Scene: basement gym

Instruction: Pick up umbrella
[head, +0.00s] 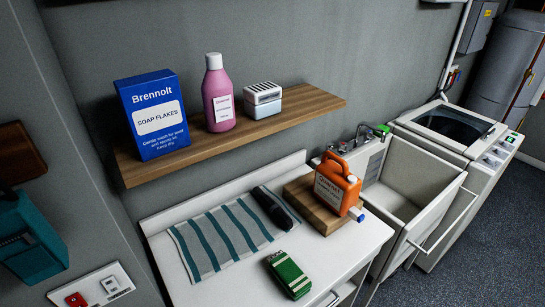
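A black, rolled, elongated object that looks like a folded umbrella (274,207) lies on the white counter (330,255) in the head view. It lies at the right end of a striped grey and teal cloth (222,238), apparently partly on it. Its far end points up and left, its near end down and right, close to a wooden board. Neither of my grippers shows in the head view.
An orange jug (338,186) stands on the wooden board (318,212), right of the umbrella. A green container (289,274) lies in front. Above and behind, a wooden shelf (240,133) holds a blue box (153,115), a pink bottle (218,95) and a white-grey box (262,99).

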